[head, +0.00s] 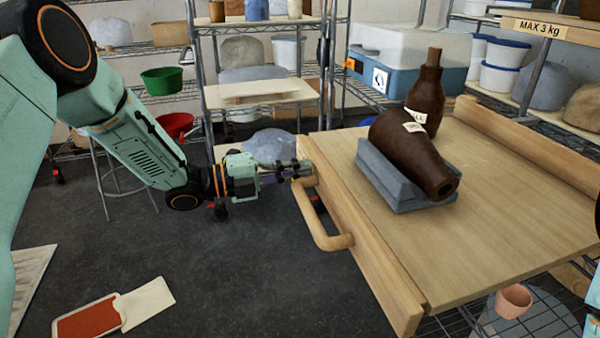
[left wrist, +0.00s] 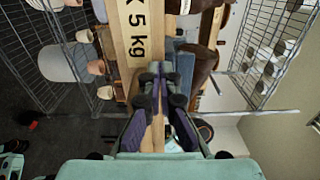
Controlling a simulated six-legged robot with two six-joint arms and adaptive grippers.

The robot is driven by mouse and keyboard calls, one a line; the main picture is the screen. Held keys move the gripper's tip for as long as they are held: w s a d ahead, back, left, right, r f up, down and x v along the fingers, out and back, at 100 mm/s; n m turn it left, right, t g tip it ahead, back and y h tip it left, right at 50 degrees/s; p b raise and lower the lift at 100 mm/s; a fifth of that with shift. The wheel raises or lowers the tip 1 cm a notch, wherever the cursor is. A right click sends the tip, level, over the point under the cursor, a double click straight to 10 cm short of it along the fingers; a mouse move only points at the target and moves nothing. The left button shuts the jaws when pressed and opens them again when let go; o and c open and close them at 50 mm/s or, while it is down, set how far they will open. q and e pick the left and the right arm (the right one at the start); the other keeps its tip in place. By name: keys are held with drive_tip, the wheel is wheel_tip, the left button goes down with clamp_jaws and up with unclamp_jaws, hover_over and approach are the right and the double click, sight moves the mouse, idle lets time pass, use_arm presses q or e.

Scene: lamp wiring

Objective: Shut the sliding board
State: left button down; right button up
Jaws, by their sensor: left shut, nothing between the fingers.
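The sliding board (head: 490,235) is a pale wooden board with a raised front strip (head: 372,245) and a curved wooden handle (head: 322,238). It stands out over the floor at the right of the head view. My left gripper (head: 303,168) is shut and empty at the far end of the front strip, by the upper end of the handle. I cannot tell whether it touches. In the left wrist view its closed fingers (left wrist: 162,78) point at the strip (left wrist: 138,35), which is marked "X 5 kg". My right gripper is not in view.
On the board, a brown bottle (head: 427,95) stands upright and another brown vessel (head: 405,150) lies in a grey cradle (head: 385,180). A pink cup (head: 513,301) is below the board. Wire shelves (head: 262,60) stand behind. The dark floor (head: 230,270) left of the board is mostly clear.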

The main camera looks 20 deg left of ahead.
use_arm(q)
drive_tip(key=shift+w+d, duration=0.15)
drive_tip(key=shift+d, duration=0.05)
drive_tip(key=shift+d, duration=0.1)
